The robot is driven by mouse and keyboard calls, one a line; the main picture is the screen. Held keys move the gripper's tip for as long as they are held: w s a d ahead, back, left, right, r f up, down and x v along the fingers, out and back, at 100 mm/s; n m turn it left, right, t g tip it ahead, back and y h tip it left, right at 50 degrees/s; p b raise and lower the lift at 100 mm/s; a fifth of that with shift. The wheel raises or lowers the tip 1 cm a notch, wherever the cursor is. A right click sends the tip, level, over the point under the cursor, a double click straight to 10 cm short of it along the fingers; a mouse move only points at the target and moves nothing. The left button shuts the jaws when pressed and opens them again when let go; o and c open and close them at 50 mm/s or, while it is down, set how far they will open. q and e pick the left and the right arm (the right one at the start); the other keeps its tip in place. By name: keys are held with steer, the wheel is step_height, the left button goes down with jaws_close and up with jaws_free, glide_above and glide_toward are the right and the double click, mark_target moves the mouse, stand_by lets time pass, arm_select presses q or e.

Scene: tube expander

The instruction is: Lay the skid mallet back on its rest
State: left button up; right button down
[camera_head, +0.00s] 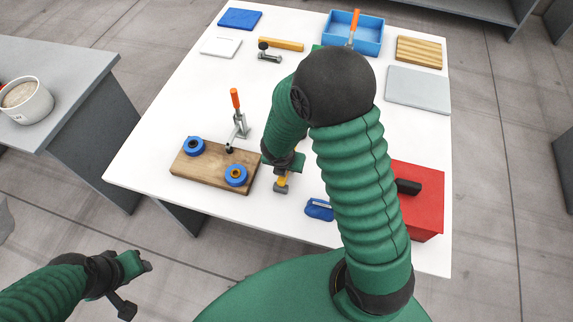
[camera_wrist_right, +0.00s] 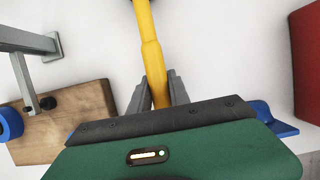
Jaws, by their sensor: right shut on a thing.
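My right gripper (camera_head: 281,184) is low over the white table, between the wooden board and the red box. It is shut on a yellow handle (camera_wrist_right: 150,55), taken as the skid mallet's. In the right wrist view the handle runs up from between the grey fingers (camera_wrist_right: 158,92) to the top edge. In the head view a bit of yellow (camera_head: 282,180) shows at the fingers. I cannot make out which thing is the rest. My left gripper (camera_head: 138,285) is off the table at lower left; its fingers are unclear.
A red box (camera_head: 425,215) and a blue tool (camera_head: 318,209) are at right. A yellow bar (camera_head: 282,44) and blue bin (camera_head: 368,40) are at the back. The table's left middle is clear.

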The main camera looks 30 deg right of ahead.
steer(key=shift+a+f, duration=0.15)
steer(key=shift+a, duration=0.15)
steer(key=c, duration=1.1)
jaws_free()
steer(key=shift+c, duration=0.2)
steer(key=p+v, duration=0.6)
steer(key=v, duration=0.2)
